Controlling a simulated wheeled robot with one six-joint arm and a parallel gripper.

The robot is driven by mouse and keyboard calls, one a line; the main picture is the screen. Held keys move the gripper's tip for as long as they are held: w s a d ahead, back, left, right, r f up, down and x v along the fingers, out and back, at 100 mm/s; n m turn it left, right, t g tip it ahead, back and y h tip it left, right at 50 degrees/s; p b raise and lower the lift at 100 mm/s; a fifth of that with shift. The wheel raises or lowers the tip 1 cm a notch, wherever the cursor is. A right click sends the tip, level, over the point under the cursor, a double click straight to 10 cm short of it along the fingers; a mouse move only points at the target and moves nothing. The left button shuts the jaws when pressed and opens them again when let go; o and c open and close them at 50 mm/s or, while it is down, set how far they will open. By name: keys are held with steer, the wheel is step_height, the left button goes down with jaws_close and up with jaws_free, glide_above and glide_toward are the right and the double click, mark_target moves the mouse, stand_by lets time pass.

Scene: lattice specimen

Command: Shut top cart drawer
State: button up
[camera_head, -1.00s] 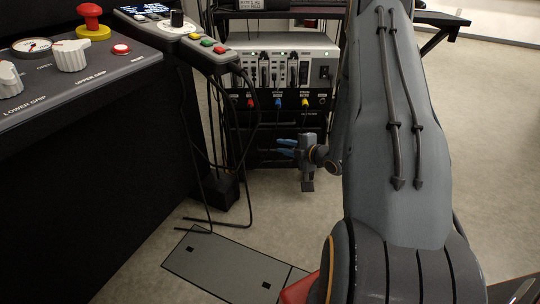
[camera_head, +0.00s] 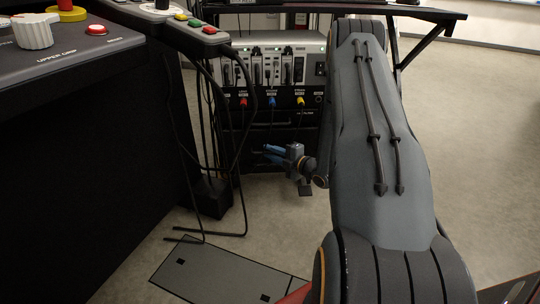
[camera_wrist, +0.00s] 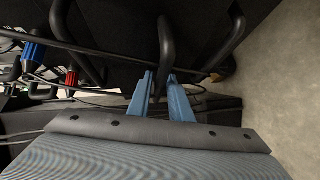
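The black cart (camera_head: 228,150) stands at the back centre in the head view. Its dark drawer fronts (camera_head: 262,140) lie below a panel with coloured plugs. The dark fronts blend together, so how far the top drawer stands out cannot be made out. My gripper (camera_head: 268,153) has two blue fingers, spread a little apart, in front of the cart's lower part. In the wrist view my gripper (camera_wrist: 160,80) points at the dark cart side. A black bar handle (camera_wrist: 166,45) runs down toward the gap between the fingers; contact cannot be told.
A grey electronics box (camera_head: 275,65) sits on the cart above the plugs. A black console (camera_head: 90,140) with knobs and hanging cables (camera_head: 240,120) stands close on the left. A grey floor plate (camera_head: 225,270) lies in front. Open floor (camera_head: 480,130) is on the right.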

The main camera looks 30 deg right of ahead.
jaws_close()
steer(key=shift+w+d, duration=0.3)
steer(key=shift+w, duration=0.3)
steer(key=shift+w+d, duration=0.25)
steer(key=shift+w, duration=0.35)
steer(key=shift+w+d, duration=0.3)
steer(key=shift+w, duration=0.3)
steer(key=shift+w+d, duration=0.1)
jaws_free()
steer(key=shift+w, duration=0.1)
steer(key=shift+r, duration=0.1)
